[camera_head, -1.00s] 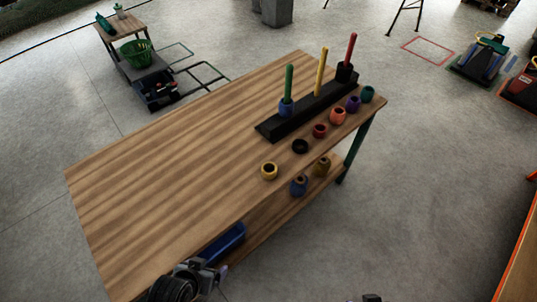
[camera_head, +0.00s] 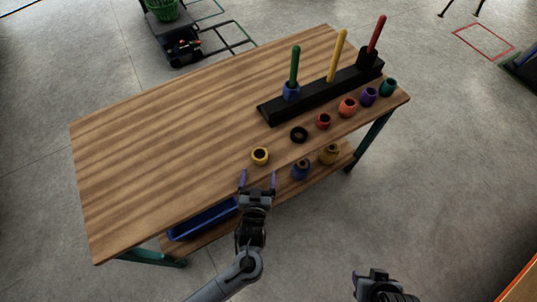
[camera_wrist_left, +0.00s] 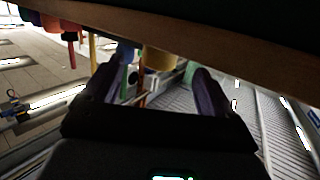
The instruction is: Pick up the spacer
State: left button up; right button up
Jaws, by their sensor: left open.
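Several ring-shaped spacers stand along the right side of the wooden table (camera_head: 170,150). The yellow spacer (camera_head: 260,156) is nearest my left gripper. A flat black ring (camera_head: 299,135), a red spacer (camera_head: 323,121), an orange one (camera_head: 348,107), a purple one (camera_head: 369,96) and a teal one (camera_head: 387,87) follow in a row. My left gripper (camera_head: 258,172) is open and empty at the table's front edge, its purple fingers pointing at the yellow spacer, apart from it. In the left wrist view the yellow spacer (camera_wrist_left: 158,58) shows beyond and between the fingers. My right gripper (camera_head: 372,275) is partly cut off at the bottom.
A black base (camera_head: 318,94) holds green, yellow and red pegs; a blue ring (camera_head: 291,91) sits on the green peg. On the lower shelf stand a blue bin (camera_head: 203,219), a blue pot (camera_head: 301,169) and an ochre pot (camera_head: 329,155). The table's left half is clear.

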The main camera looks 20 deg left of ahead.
aim_at(260, 151)
pick_arm(q)
jog(key=x, duration=0.3)
jog(key=shift+w+a, duration=0.2)
jog(key=shift+w, duration=0.15)
jog(key=shift+w+a+b, duration=0.15)
jog(key=shift+w+b, duration=0.15)
jog(key=shift+w, duration=0.15)
jog(key=shift+r+b+x, duration=0.2)
jog(key=shift+b+x, duration=0.4)
jog(key=shift+x, duration=2.05)
pick_arm(e)
jog(key=shift+s+a+f, duration=0.1)
jog(key=shift+s+f, duration=0.05)
jog(key=shift+f, duration=0.45)
jog(key=shift+s+a+f, duration=0.1)
jog(key=shift+s+f, duration=0.05)
jog(key=shift+f, duration=0.45)
pick_arm(q)
jog(key=shift+c, duration=0.3)
jog(key=c, duration=1)
jog(key=shift+r, duration=0.1)
pick_arm(e)
jog(key=shift+a+r, duration=0.1)
